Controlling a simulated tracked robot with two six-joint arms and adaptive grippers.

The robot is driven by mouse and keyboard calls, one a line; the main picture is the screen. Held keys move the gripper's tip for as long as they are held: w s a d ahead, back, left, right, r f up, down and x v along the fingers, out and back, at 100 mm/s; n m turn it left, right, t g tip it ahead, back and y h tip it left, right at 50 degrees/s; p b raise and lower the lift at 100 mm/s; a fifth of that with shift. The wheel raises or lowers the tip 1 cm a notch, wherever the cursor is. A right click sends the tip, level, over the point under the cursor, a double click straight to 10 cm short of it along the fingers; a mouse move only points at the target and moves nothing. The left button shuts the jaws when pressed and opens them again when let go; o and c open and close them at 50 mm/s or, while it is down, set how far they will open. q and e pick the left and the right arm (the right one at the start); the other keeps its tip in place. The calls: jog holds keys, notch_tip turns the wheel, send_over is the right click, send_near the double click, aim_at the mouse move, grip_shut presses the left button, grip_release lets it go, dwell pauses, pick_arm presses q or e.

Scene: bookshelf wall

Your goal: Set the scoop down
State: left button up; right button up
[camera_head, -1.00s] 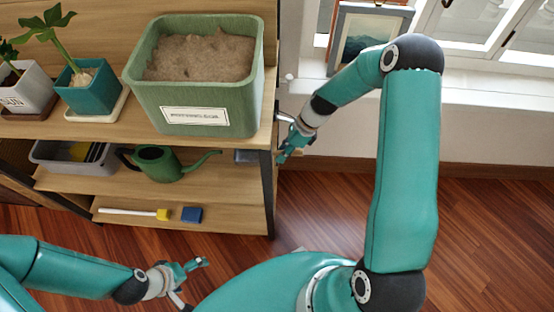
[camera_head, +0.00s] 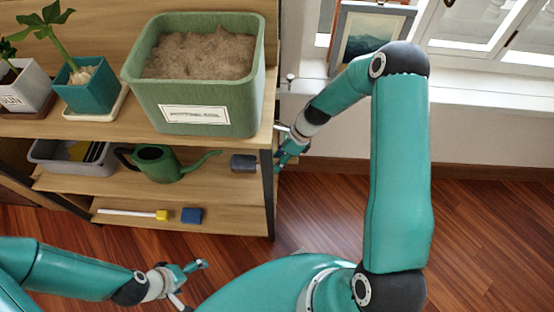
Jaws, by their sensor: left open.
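The scoop is most likely the dark blue-grey piece (camera_head: 243,163) over the right end of the middle shelf, right of the green watering can (camera_head: 156,163). Any handle is hidden behind the dark shelf post. My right gripper (camera_head: 283,158) is at that shelf's right edge, just beyond the post and close to the dark piece. Its fingertips are partly hidden, and I cannot see whether they grip it. My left gripper (camera_head: 190,275) is open and empty, low in front of the shelf unit, well away from the scoop.
A green pot of soil (camera_head: 195,117) stands on the top shelf, with a teal plant pot (camera_head: 91,92) to its left. A grey tray (camera_head: 45,160) is on the middle shelf. A yellow-and-white tool (camera_head: 140,213) and a blue block (camera_head: 192,215) lie on the bottom shelf.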

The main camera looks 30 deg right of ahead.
jog(key=shift+r, duration=0.1)
jog(key=p+v, duration=0.2)
jog(key=v, duration=1)
dwell(0.4)
